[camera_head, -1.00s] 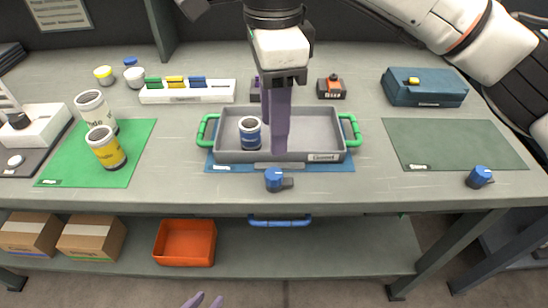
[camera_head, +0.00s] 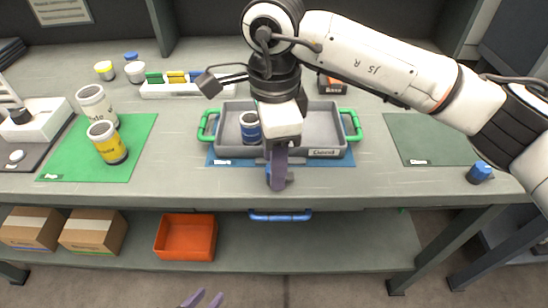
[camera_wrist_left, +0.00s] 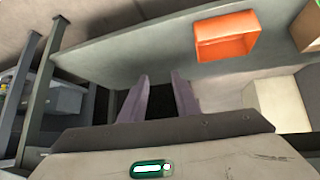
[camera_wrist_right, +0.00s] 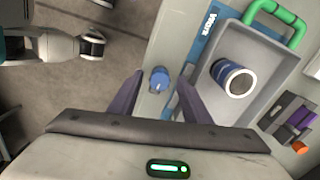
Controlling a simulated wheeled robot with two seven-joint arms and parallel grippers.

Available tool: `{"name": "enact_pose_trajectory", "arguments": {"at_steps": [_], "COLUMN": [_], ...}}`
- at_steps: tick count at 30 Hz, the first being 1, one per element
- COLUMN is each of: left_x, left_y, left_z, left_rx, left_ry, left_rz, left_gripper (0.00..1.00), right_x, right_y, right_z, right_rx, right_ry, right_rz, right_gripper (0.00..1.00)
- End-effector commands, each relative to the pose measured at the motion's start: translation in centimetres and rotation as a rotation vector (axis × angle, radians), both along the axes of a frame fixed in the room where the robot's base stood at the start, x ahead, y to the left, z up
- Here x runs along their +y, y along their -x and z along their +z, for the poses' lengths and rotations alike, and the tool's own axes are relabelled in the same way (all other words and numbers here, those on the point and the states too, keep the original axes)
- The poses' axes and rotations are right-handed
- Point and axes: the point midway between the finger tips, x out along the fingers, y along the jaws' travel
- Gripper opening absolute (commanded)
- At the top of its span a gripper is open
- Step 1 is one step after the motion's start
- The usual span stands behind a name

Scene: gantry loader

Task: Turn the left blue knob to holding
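The left blue knob (camera_head: 289,178) sits at the bench's front edge, before the grey tray; in the head view it is mostly hidden behind my right gripper (camera_head: 278,186). In the right wrist view the blue knob (camera_wrist_right: 158,80) shows between the fingertips of my right gripper (camera_wrist_right: 160,78). Those fingers are open, with gaps beside the knob. The knob's label and setting cannot be read. My left gripper (camera_head: 203,300) is open and empty, low in front of the bench; the left wrist view also shows its parted fingers (camera_wrist_left: 159,80).
The grey tray (camera_head: 325,128) with green handles holds a blue-labelled can (camera_head: 250,128). A second blue knob (camera_head: 480,172) stands at the right front edge. A blue handle (camera_head: 280,216) is below the bench edge. An orange bin (camera_head: 186,237) sits on the lower shelf.

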Motion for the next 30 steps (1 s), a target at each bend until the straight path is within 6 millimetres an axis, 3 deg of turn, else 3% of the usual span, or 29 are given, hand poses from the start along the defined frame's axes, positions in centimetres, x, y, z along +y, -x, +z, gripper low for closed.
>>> {"name": "enact_pose_trajectory", "arguments": {"at_steps": [1, 7, 19, 30], "left_x": [0.0, 0.0, 0.0, -0.4], "left_y": [0.0, 0.0, -0.1, -0.6], "left_z": [0.0, 0.0, -0.8, -1.9], "left_rx": [0.000, 0.000, -0.001, -0.013], "left_ry": [0.000, -0.001, -0.003, -0.001], "left_rz": [0.000, 0.001, -0.001, -0.011], "left_gripper": [0.29, 0.29, 0.29, 0.29], "right_x": [0.0, 0.0, 0.0, -0.1], "right_y": [0.0, 0.0, 0.0, 0.0], "right_z": [0.0, 0.0, -0.1, -0.2], "right_rx": [0.000, 0.000, -0.001, -0.002], "right_ry": [0.000, 0.000, 0.000, 0.001], "right_rz": [0.000, 0.000, 0.082, 0.384], "right_gripper": [0.35, 0.04, 0.04, 0.04]}}
